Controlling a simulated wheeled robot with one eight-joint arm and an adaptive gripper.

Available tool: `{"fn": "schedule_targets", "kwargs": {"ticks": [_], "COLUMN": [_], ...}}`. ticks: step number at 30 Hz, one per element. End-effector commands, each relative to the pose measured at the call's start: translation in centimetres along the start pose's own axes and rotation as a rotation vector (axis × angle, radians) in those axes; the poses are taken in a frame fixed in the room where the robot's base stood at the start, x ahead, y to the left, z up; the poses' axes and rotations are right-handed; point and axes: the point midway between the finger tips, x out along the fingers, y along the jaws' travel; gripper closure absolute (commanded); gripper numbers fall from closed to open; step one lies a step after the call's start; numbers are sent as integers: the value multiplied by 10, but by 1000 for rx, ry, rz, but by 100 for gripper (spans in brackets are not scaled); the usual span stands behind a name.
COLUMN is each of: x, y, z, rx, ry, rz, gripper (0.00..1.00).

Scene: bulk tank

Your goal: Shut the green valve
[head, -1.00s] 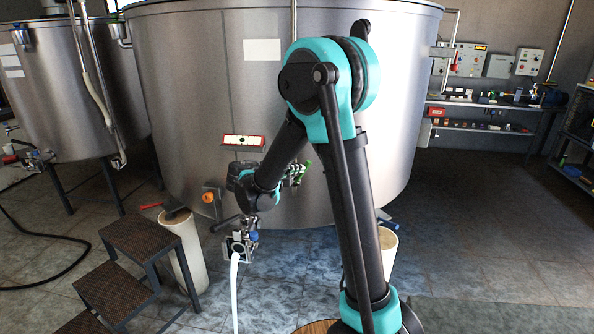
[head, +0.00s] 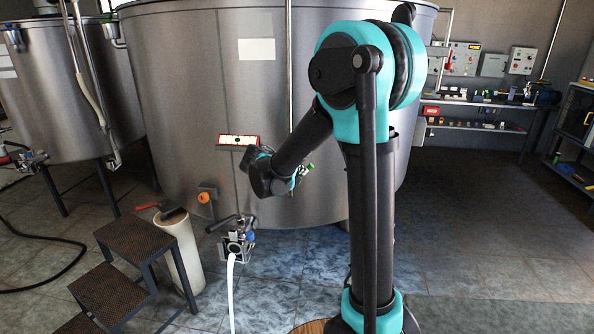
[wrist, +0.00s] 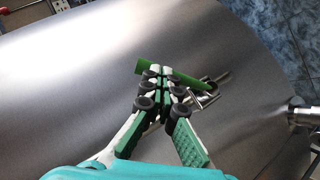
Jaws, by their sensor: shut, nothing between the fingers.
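The green valve's lever (wrist: 188,79) shows in the wrist view as a green bar slanting down to the right, beside bright metal valve parts (wrist: 205,97). My gripper (wrist: 161,75) is shut and empty, its fingertips together in front of the bar and hiding its middle. I cannot tell whether they touch it. In the head view a small green part (head: 309,167) shows just right of my wrist, against the big steel tank (head: 180,90). My wrist hides most of the valve there.
A lower outlet with a white hose (head: 236,245) stands below my wrist. Metal steps (head: 140,240) and a pale post (head: 180,250) are at left. Another metal fitting (wrist: 305,115) sticks out at the right of the wrist view. The floor at right is clear.

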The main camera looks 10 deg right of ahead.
Motion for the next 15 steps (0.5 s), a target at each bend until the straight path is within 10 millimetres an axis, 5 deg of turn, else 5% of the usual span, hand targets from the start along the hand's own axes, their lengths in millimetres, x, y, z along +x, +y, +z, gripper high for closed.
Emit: {"fn": "schedule_targets", "kwargs": {"ticks": [15], "x": [31], "y": [4], "z": [27], "rx": [320], "ry": [-2], "rz": [-358], "gripper": [100]}}
